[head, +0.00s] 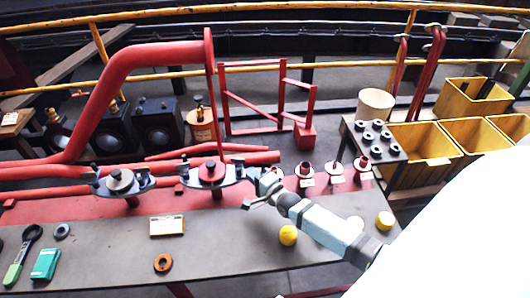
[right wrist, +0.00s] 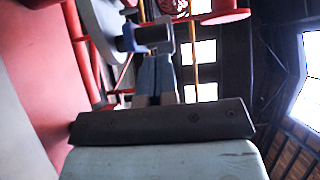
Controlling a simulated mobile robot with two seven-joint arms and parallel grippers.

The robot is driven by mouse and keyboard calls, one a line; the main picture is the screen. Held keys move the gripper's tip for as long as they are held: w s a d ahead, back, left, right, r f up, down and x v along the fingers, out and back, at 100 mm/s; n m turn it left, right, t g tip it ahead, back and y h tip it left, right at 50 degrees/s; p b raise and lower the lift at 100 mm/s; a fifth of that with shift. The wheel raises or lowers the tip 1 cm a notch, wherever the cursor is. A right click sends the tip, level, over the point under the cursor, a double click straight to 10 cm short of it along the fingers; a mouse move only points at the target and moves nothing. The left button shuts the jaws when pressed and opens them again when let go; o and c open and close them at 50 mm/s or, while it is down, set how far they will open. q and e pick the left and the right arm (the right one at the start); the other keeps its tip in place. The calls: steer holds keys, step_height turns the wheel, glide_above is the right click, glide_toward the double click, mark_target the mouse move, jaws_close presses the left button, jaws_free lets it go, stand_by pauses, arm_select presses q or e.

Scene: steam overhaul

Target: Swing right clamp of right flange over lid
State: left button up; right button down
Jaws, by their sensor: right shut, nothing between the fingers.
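The right flange (head: 228,180) stands on the red and grey bench with a red lid (head: 211,172) on its middle. Its right clamp (head: 239,166) is a dark piece at the flange's right edge, close to my right gripper. My right gripper (head: 262,187) is beside the right edge of the flange, shut and empty. In the right wrist view my shut fingers (right wrist: 154,72) point at a dark clamp part (right wrist: 146,36) by the grey flange rim (right wrist: 103,28). I cannot tell whether they touch it. My left gripper is not in view.
A left flange (head: 122,183) with clamps stands beside the right one. Several red-and-white pieces (head: 335,172) stand right of my gripper. Wooden bins (head: 424,142) are at right.

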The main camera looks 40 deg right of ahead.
steer(key=shift+w+a, duration=0.35)
steer(key=shift+a, duration=0.05)
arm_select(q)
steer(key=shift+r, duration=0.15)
arm_select(e)
steer(key=shift+r, duration=0.1)
